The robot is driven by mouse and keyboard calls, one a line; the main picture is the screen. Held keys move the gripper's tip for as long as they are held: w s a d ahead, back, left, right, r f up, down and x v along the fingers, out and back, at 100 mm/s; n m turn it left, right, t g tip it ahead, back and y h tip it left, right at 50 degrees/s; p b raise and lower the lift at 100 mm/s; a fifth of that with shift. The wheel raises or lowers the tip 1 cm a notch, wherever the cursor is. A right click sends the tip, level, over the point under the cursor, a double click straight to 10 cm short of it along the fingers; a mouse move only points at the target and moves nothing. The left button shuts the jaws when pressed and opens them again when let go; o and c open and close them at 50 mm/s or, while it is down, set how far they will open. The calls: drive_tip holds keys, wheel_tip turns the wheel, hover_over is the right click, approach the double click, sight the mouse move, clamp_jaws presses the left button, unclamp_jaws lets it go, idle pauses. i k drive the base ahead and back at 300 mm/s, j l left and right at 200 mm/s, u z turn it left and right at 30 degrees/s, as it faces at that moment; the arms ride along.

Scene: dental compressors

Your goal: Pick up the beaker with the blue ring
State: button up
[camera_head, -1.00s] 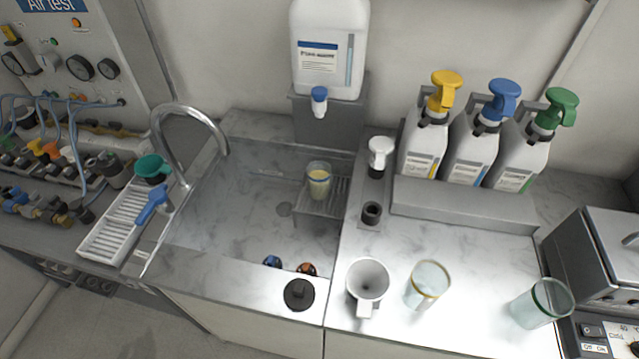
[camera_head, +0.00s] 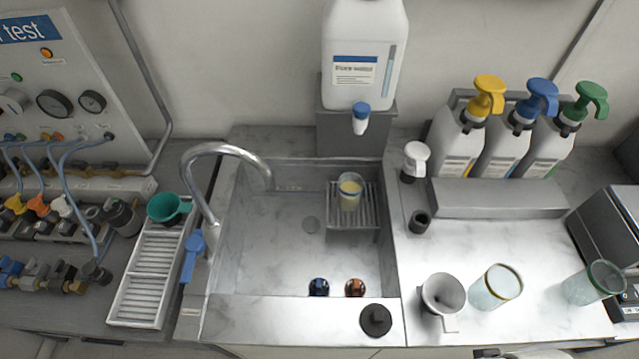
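A clear beaker (camera_head: 350,194) with yellowish contents stands upright on a small slatted rack in the sink, under the large white container's tap. Its rim looks faintly bluish, but I cannot clearly make out its ring colour. A beaker with a gold-yellow ring (camera_head: 495,288) stands on the right counter. A beaker with a green ring (camera_head: 594,284) stands further right. My gripper is not in view.
The slatted rack (camera_head: 353,222) sits at the sink's back right. The curved faucet (camera_head: 228,150) rises at the sink's left. A white funnel-like cup (camera_head: 442,296) and a black knob (camera_head: 376,320) are near the front edge. Pump bottles (camera_head: 510,140) line the back right.

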sight(350, 185)
drive_tip(key=i+j+u, duration=0.2)
drive_tip(key=i+j, duration=0.25)
drive_tip(key=i+l+u, duration=0.15)
drive_tip(key=l+u, duration=0.15)
drive_tip(key=i+l+u, duration=0.1)
drive_tip(key=l+u, duration=0.15)
drive_tip(key=i+l+u, duration=0.1)
drive_tip(key=l+u, duration=0.2)
